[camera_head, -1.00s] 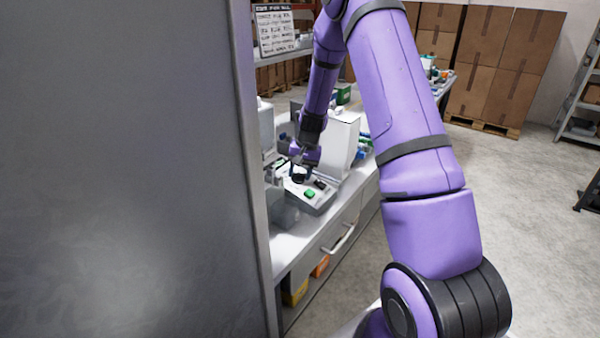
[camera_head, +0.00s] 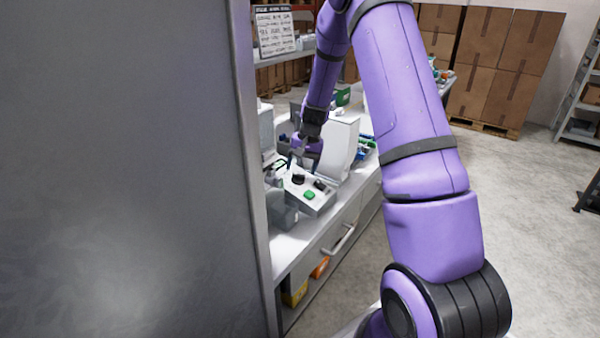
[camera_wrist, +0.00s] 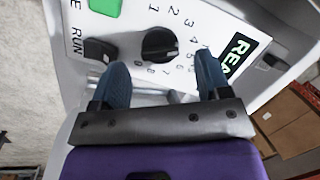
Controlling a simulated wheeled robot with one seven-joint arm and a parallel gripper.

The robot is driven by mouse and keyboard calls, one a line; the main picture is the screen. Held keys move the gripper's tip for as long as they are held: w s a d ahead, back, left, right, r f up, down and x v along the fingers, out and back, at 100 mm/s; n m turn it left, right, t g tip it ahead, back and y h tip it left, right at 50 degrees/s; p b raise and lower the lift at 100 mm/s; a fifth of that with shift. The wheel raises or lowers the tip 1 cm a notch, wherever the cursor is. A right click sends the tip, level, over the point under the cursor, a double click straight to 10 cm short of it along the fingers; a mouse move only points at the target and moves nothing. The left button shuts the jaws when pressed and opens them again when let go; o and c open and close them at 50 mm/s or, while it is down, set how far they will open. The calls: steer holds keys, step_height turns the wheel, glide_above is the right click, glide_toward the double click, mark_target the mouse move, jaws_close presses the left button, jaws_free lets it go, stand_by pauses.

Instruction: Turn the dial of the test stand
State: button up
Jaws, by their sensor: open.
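The test stand (camera_head: 322,202) is a light grey sloped panel box on the bench. It carries a round black dial (camera_head: 298,179), a green button (camera_head: 309,195) and a black switch (camera_head: 320,184). In the wrist view the dial (camera_wrist: 160,45) sits inside a ring of printed numbers, and a black RUN switch (camera_wrist: 100,50) is to its left. My gripper (camera_head: 302,158) is just behind and above the dial in the head view. In the wrist view my gripper (camera_wrist: 160,60) is open and empty; its blue fingertips lie on either side below the dial, apart from it.
A large grey panel (camera_head: 120,170) fills the left of the head view and hides part of the bench. A white box (camera_head: 340,150) stands close behind the stand. A grey bin (camera_head: 283,215) stands at its front left.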

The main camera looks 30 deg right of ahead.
steer(key=v, duration=0.8)
steer(key=shift+r, duration=0.1)
